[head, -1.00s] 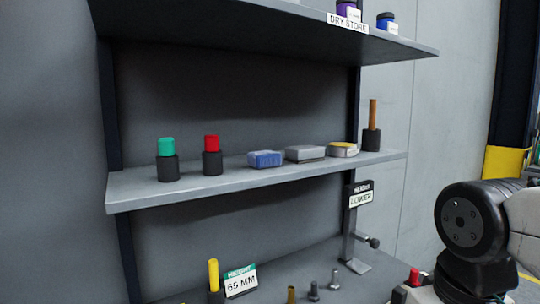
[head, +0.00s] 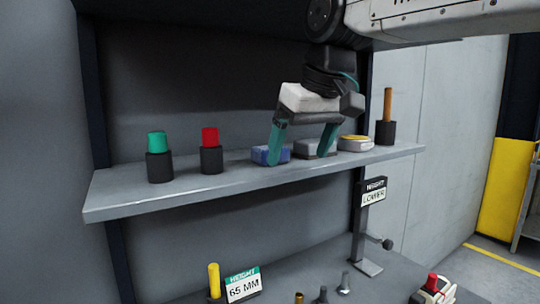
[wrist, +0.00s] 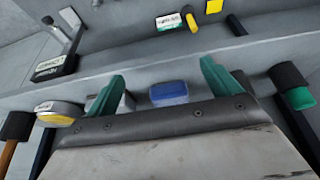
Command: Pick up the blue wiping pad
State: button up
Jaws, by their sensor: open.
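The blue wiping pad (head: 262,155) lies on the middle shelf (head: 130,202), partly hidden behind a finger in the head view. In the wrist view the blue pad (wrist: 169,93) shows between the two teal fingers, apart from both. My gripper (head: 297,158) is open and empty, pointing down at the shelf. In the head view its left finger overlaps the blue pad, and its right finger overlaps the grey block (head: 312,148). The wrist view also shows my gripper (wrist: 162,70). I cannot tell how far the fingertips are from the shelf.
A yellow-topped round item (head: 355,143) and an orange rod in a black holder (head: 386,132) stand to the right. A red-topped holder (head: 211,160) and a green-topped holder (head: 159,168) stand to the left. An upper shelf overhangs.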

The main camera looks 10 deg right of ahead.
jog(key=w, duration=0.1)
jog(key=w+a, duration=0.1)
jog(key=w, duration=0.1)
jog(key=w+a, duration=0.1)
jog(key=shift+w, duration=0.3)
jog(key=w, duration=0.1)
jog(key=w+a, duration=0.1)
jog(key=w, duration=0.2)
jog(key=shift+w+a+f, duration=0.1)
jog(key=shift+a+f, duration=0.25)
jog(key=shift+f, duration=0.25)
jog(key=c, duration=1.1)
jog(key=shift+c, duration=0.2)
jog(key=shift+r, duration=0.1)
